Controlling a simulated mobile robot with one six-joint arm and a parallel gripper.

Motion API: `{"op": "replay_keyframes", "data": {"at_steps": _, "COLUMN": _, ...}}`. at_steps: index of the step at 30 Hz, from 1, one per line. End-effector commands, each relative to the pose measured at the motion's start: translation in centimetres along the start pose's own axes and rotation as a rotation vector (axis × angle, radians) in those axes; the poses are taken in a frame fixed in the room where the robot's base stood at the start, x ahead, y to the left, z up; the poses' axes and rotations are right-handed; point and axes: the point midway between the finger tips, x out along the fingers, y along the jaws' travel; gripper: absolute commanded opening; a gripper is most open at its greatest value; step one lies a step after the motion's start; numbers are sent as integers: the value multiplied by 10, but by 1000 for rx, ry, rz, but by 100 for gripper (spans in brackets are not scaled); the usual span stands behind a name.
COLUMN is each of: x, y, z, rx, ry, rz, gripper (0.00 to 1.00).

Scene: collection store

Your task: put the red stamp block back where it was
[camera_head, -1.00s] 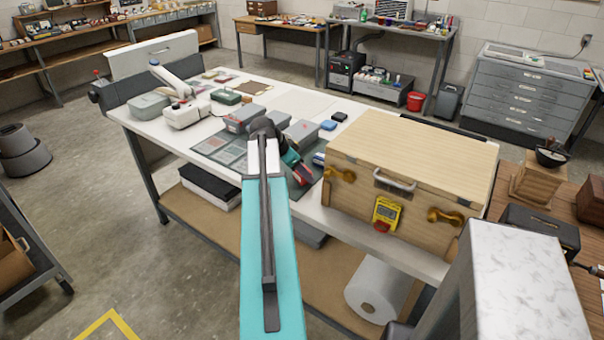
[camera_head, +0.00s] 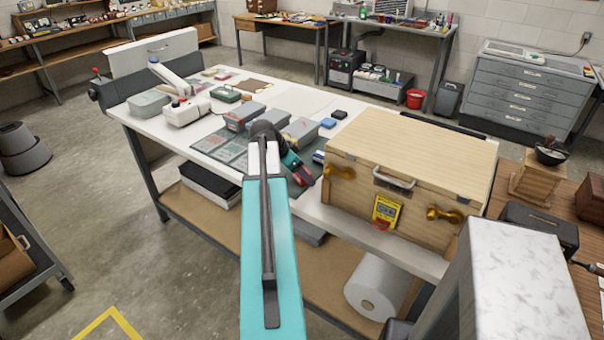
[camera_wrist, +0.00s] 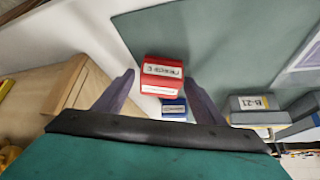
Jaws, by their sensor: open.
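The red stamp block (camera_wrist: 162,75), with white label strips, shows in the wrist view at the edge of a green mat (camera_wrist: 215,45). My gripper (camera_wrist: 160,80) is open, with one purple-grey finger on each side of the block and visible gaps to both. Whether the block rests on the surface is hard to tell. A blue stamp block (camera_wrist: 174,108) is just beside it, lower in the picture. In the head view my gripper (camera_head: 297,168) is low over the table, left of the wooden chest; the arm partly hides the mat.
The wooden chest (camera_head: 410,160) stands close on the right; it shows at the left in the wrist view. Grey labelled boxes (camera_wrist: 255,105) lie on the other side. The white worktable (camera_head: 175,137) also carries a white device (camera_head: 183,112) and a green case (camera_head: 226,93).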

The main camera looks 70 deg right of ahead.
Motion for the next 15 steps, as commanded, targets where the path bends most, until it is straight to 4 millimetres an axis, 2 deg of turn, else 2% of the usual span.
{"op": "replay_keyframes", "data": {"at_steps": 8, "x": -4, "y": 0, "z": -2, "rx": 0, "ry": 0, "rz": 0, "gripper": 64}}
{"op": "replay_keyframes", "data": {"at_steps": 15, "x": -22, "y": 0, "z": -1, "rx": -1, "ry": 1, "rz": -2, "gripper": 64}}
